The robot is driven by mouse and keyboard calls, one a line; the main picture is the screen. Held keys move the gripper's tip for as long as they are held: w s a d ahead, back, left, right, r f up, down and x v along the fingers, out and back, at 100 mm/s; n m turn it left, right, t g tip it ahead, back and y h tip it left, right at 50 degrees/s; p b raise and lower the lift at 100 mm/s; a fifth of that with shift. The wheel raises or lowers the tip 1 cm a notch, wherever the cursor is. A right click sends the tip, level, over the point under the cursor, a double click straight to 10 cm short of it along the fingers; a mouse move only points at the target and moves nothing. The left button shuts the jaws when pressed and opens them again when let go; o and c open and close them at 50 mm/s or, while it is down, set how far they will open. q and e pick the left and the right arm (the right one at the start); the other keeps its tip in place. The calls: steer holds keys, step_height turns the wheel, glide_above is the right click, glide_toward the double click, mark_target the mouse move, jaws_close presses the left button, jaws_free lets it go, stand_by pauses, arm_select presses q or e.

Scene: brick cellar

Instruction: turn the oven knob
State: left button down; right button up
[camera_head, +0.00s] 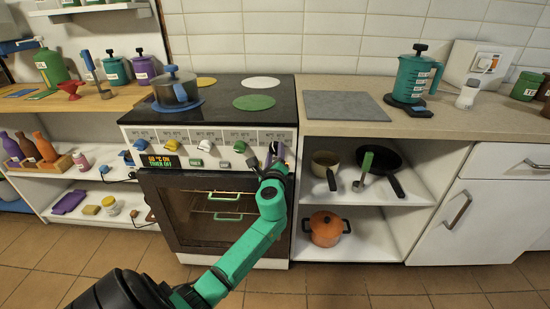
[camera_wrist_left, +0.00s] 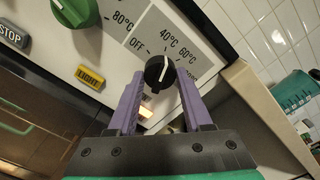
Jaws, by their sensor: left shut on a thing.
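The oven (camera_head: 221,205) has a row of coloured knobs along its white front panel. My left gripper (camera_head: 276,153) is at the right end of this panel, its arm coming up from the bottom left. In the left wrist view the purple fingers (camera_wrist_left: 160,76) are shut on a round black knob (camera_wrist_left: 158,72), one on each side. The knob's white pointer mark slants up and to the right, near the 40°C mark. OFF is printed to its left and 60°C to its right. In the head view the gripper mostly hides this knob. My right gripper is not in view.
A green knob (camera_wrist_left: 75,10), a yellow LIGHT button (camera_wrist_left: 90,77) and a STOP button (camera_wrist_left: 14,35) are close by on the panel. A pot (camera_head: 177,90) stands on the hob. Open shelves (camera_head: 345,240) with pans are to the right of the oven.

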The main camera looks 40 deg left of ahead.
arm_select(q)
steer(key=shift+f+n, duration=0.25)
steer(key=shift+n, duration=0.25)
steer(key=n+b, duration=0.3)
steer(key=n, duration=0.2)
steer(key=shift+n, duration=0.3)
steer(key=shift+r+n+b, duration=0.1)
steer(key=shift+n+b, duration=0.45)
steer(key=shift+n, duration=0.55)
steer(key=shift+r+n+b, duration=0.1)
steer(key=shift+n+b, duration=0.3)
steer(key=shift+n, duration=0.7)
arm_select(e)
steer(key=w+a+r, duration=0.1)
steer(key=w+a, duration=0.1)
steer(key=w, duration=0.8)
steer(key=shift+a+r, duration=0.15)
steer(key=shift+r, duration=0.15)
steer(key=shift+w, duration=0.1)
arm_select(q)
steer(key=shift+c, duration=1.6)
jaws_free()
steer(key=shift+d+r, duration=0.1)
